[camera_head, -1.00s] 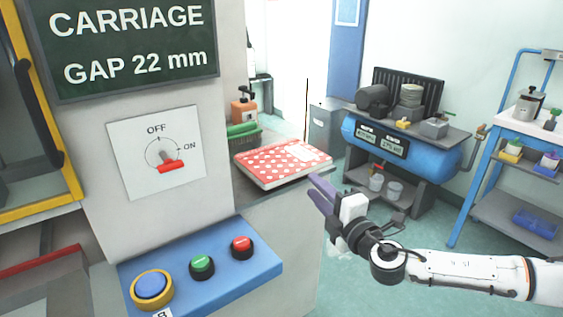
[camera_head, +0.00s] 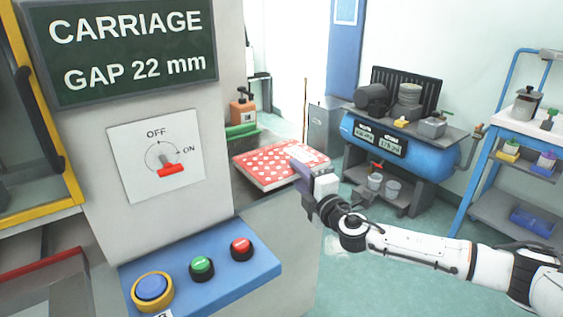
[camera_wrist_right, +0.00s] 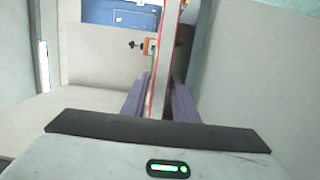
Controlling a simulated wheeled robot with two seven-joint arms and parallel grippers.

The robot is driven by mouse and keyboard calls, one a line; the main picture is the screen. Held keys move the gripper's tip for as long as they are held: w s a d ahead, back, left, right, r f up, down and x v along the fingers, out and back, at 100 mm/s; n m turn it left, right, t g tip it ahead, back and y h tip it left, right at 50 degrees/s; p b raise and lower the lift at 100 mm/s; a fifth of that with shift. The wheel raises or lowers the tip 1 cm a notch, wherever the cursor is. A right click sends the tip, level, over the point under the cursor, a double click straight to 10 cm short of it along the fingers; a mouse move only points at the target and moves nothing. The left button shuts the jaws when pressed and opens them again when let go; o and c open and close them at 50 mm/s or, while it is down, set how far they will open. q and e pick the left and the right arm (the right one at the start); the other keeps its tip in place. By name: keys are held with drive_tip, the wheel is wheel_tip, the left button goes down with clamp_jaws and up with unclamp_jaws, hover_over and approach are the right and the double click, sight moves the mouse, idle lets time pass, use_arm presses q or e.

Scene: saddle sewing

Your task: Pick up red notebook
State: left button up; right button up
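The red notebook (camera_head: 268,163) with white dots lies flat on a grey ledge beside the machine, in the middle of the head view. A pale patch shows on its right part. My right gripper (camera_head: 303,173) is at the notebook's near right edge. In the right wrist view its two purple fingers (camera_wrist_right: 160,98) stand on either side of the notebook (camera_wrist_right: 160,85), which shows edge-on as a narrow red and white strip. The fingers are close to its faces; whether they press on it I cannot tell. My left gripper is not in view.
The machine's blue button panel (camera_head: 213,268) and switch plate (camera_head: 157,153) stand left of the ledge. A blue compressor (camera_head: 425,155) and a blue-framed cart (camera_head: 480,170) stand at right. Open floor lies between.

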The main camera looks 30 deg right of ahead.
clamp_jaws()
drive_tip(key=shift+r, duration=0.2)
